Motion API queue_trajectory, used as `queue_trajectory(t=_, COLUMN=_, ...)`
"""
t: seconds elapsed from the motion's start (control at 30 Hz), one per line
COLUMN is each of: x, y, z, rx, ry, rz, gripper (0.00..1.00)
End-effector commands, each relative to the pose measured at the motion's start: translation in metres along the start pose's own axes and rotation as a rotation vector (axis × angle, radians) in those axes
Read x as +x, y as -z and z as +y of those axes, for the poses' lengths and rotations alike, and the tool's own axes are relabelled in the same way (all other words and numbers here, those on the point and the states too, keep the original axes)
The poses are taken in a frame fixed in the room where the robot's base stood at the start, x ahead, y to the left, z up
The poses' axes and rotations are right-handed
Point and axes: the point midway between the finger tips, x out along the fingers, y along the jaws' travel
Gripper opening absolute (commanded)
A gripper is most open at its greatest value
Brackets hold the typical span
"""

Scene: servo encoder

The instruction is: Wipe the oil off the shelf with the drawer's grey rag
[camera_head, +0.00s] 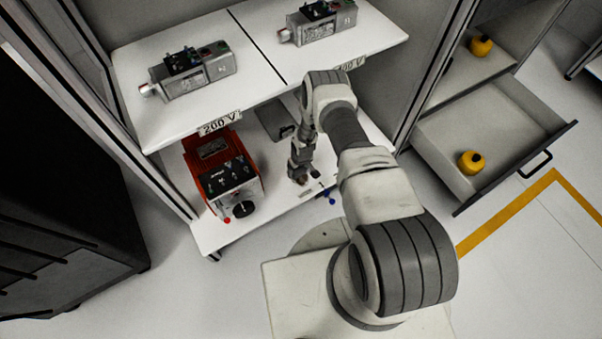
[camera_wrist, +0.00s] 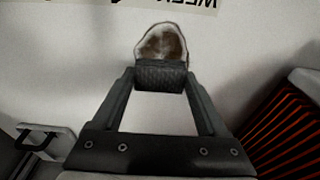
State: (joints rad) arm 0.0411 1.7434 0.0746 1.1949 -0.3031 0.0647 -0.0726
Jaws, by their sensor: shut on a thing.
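My gripper (camera_head: 301,178) is low over the right part of the lower white shelf (camera_head: 262,212). In the wrist view, my gripper (camera_wrist: 160,76) is shut on a small pale grey rag (camera_wrist: 161,42) with a brown stain across its middle. The rag is close to the shelf surface (camera_wrist: 85,45); I cannot tell whether it touches. In the head view the rag is mostly hidden by the gripper. I cannot make out any separate oil patch on the shelf. The drawer (camera_head: 437,158) at the right is pulled open.
A red unit (camera_head: 208,152) stands on the lower shelf, left of my gripper. The upper shelf (camera_head: 262,92), with two grey devices (camera_head: 192,70) (camera_head: 318,22), overhangs the back. A yellow object (camera_head: 471,162) lies in the drawer. A label (camera_wrist: 150,4) lies beyond the rag.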

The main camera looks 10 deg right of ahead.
Motion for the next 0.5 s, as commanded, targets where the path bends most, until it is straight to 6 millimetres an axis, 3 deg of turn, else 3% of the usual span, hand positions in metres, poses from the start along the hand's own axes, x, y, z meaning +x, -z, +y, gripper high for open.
queue_trajectory(t=0.23, x=0.005, y=0.02, z=0.0, rx=0.001, ry=0.0, rz=0.0, gripper=0.32)
queue_trajectory(t=0.5, x=0.003, y=0.023, z=-0.001, rx=0.001, ry=0.001, rz=-0.002, gripper=0.32)
